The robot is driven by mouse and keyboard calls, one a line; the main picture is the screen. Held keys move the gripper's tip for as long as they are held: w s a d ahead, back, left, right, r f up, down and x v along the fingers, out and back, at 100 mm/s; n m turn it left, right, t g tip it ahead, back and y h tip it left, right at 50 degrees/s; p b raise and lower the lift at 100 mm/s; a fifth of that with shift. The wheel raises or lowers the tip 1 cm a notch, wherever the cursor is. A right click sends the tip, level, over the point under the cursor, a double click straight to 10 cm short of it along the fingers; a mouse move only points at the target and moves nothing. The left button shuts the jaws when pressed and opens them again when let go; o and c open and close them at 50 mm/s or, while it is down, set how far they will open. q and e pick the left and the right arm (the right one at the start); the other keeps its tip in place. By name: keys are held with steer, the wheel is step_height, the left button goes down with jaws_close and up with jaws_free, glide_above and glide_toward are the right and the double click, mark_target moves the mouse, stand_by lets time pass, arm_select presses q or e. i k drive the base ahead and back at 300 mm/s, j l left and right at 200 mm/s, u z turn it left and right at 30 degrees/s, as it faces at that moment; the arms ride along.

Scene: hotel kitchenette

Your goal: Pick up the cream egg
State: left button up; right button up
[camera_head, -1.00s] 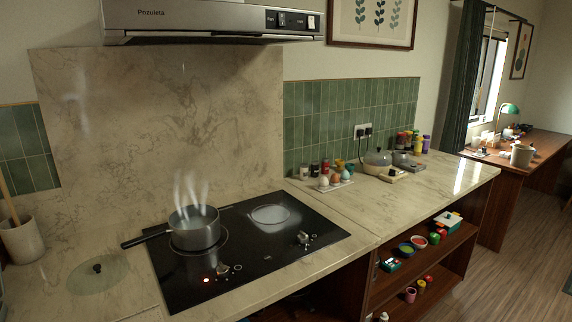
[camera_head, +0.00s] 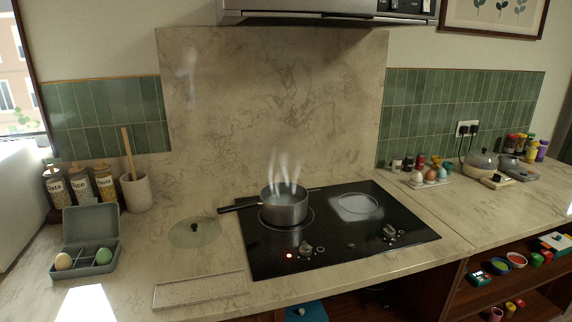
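A pale cream-coloured egg (camera_head: 63,262) sits in the front left compartment of an open grey egg box (camera_head: 82,228) on the left of the counter. A pale green egg (camera_head: 103,256) sits in the same box to its right. Another whitish egg (camera_head: 417,177) stands on a small white tray (camera_head: 440,183) right of the hob, beside a brown egg (camera_head: 430,176) and a bluish egg (camera_head: 442,174). I cannot tell for sure which pale egg is the cream one. Neither of my grippers is in view.
A steaming pot (camera_head: 284,207) stands on the black hob (camera_head: 330,245). A glass lid (camera_head: 194,234) lies left of it, and a flat rectangular tray (camera_head: 200,290) at the front edge. Jars (camera_head: 104,186) and a utensil crock (camera_head: 136,192) stand at the back left.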

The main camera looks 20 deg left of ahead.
mark_target(63, 262)
steer(key=u, duration=2)
steer(key=k+j+z, duration=0.15)
steer(key=z, duration=1.2)
steer(key=u, duration=1.25)
